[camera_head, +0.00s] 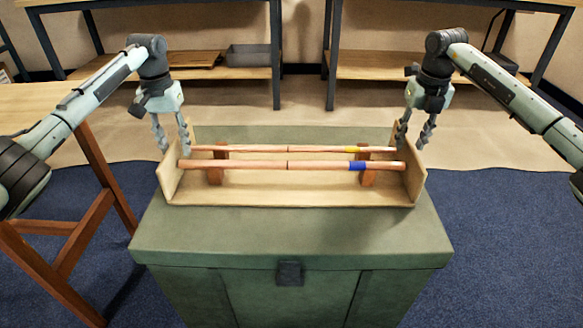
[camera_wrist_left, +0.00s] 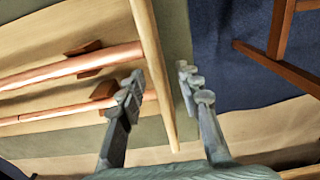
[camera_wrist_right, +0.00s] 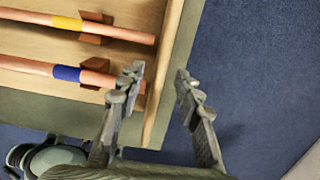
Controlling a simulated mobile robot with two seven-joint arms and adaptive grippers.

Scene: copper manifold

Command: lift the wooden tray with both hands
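The wooden tray (camera_head: 290,197) sits on the green chest, with upright end boards at its left and right. Two copper pipes (camera_head: 240,164) lie across brown supports in it, one with a blue band and one with a yellow band. My left gripper (camera_head: 173,148) is open over the left end board (camera_wrist_left: 152,70), its fingers on either side of the board's line in the left wrist view. My right gripper (camera_head: 411,146) is open at the right end board (camera_wrist_right: 168,75), its fingers likewise on either side in the right wrist view. Contact with the boards cannot be told.
The green chest (camera_head: 290,245) has bare lid around the tray. A wooden table (camera_head: 40,105) with brown legs stands at the left. Shelving with a grey bin (camera_head: 249,55) stands at the back. Blue carpet (camera_head: 500,240) lies on the right.

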